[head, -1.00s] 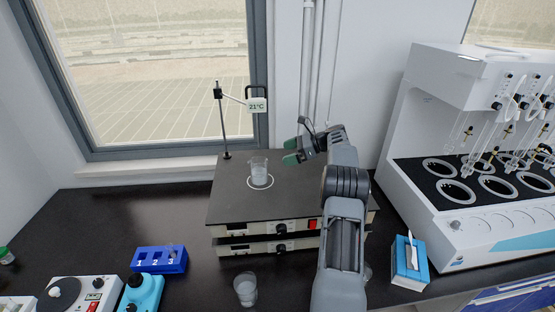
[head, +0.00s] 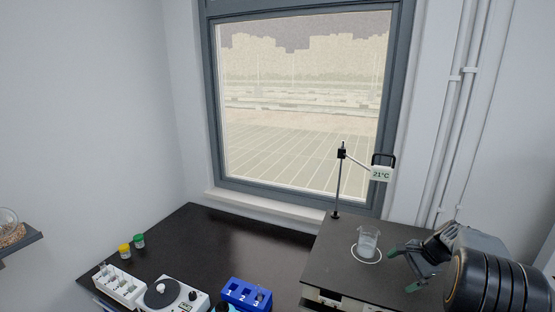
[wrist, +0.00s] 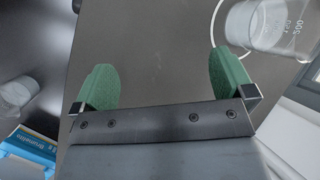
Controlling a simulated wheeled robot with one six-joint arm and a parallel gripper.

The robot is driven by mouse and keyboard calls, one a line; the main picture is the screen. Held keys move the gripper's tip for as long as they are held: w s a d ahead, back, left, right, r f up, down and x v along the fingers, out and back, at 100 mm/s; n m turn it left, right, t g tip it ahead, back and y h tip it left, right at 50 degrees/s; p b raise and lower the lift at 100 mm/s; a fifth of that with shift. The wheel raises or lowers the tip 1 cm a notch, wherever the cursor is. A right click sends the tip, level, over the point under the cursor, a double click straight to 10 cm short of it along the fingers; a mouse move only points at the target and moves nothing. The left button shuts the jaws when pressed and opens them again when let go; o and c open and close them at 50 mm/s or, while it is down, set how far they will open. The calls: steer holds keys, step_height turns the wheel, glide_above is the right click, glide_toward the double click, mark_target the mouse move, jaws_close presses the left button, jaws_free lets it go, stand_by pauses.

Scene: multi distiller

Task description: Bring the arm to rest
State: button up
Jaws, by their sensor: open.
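My gripper (head: 410,270) is open and empty, with green finger pads, at the lower right of the head view. In the wrist view my gripper (wrist: 165,85) shows its two green fingers wide apart over the bare hot plate top. A clear glass beaker (head: 368,244) stands upright inside a white ring on the dark hot plate (head: 325,262), left of my fingers and apart from them. The beaker also shows in the wrist view (wrist: 270,25) at the upper right, with graduation marks.
A rod stand with a 21°C display (head: 381,174) rises behind the beaker. A blue numbered rack (head: 246,292), a white stirrer (head: 175,294), a white rack (head: 118,284) and two capped bottles (head: 132,246) stand left. Another beaker (wrist: 18,92) and a blue box (wrist: 28,150) show in the wrist view.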

steer(key=s+a+r+n+t+h, duration=0.1)
steer(key=s+a+r+n+h, duration=0.2)
steer(key=s+a+n, duration=0.4)
steer(key=s+a+r+n+h, duration=0.2)
steer(key=s+a+r+n, duration=0.4)
steer(key=s+a, duration=0.7)
steer(key=shift+s+a+r+n+t+h, duration=0.25)
steer(key=shift+s+a+n+t+h, duration=0.15)
steer(key=shift+s+n, duration=0.7)
